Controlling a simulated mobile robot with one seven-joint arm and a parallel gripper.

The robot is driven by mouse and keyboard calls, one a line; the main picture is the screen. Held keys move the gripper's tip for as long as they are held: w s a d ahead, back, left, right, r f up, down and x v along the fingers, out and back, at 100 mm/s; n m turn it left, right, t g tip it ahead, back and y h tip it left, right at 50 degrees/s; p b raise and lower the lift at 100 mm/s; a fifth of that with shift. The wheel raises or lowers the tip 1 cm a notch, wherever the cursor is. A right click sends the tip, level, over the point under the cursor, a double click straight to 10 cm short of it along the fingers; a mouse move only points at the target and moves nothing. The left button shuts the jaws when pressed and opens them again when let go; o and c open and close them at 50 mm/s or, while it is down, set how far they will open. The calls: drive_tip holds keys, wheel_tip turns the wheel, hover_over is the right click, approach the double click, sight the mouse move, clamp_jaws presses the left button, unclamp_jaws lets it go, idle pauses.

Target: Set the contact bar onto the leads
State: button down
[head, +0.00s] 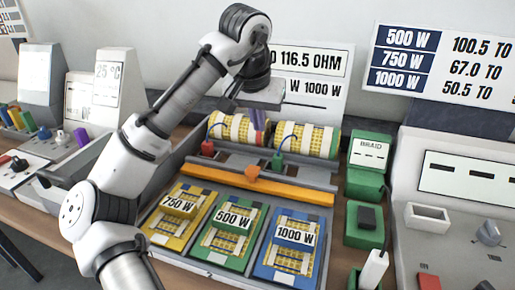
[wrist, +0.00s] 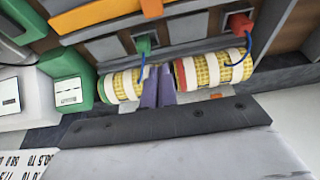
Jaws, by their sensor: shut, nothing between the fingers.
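A red block (head: 207,147) and a green block (head: 278,161) with wires sit between the bar and the rolls, and may be the lead ends. My gripper (head: 258,127), with purple fingers, is shut and empty by the gap between the rolls, behind the bar and apart from it. The fingers also show in the wrist view (wrist: 158,85).
Yellow 750 W (head: 178,207), green 500 W (head: 232,219) and blue 1000 W (head: 295,232) panels lie in front of the bar. A green BRAID box (head: 367,178) stands right. Instruments (head: 455,185) crowd the right side. Signs stand at the back.

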sight(253, 177)
drive_tip(key=shift+s+r, duration=0.1)
drive_tip(key=shift+s, duration=0.05)
drive_tip(key=x, duration=0.9)
drive_tip(key=shift+s+a+f+p, duration=0.2)
drive_tip(key=shift+s+a, duration=0.05)
drive_tip(key=shift+s, duration=0.3)
drive_tip(key=shift+s+a+f+p, duration=0.2)
drive_tip(key=shift+s, duration=0.35)
drive_tip(key=shift+s+a+f, duration=0.1)
drive_tip(key=shift+s, duration=0.45)
drive_tip(key=shift+s, duration=0.1)
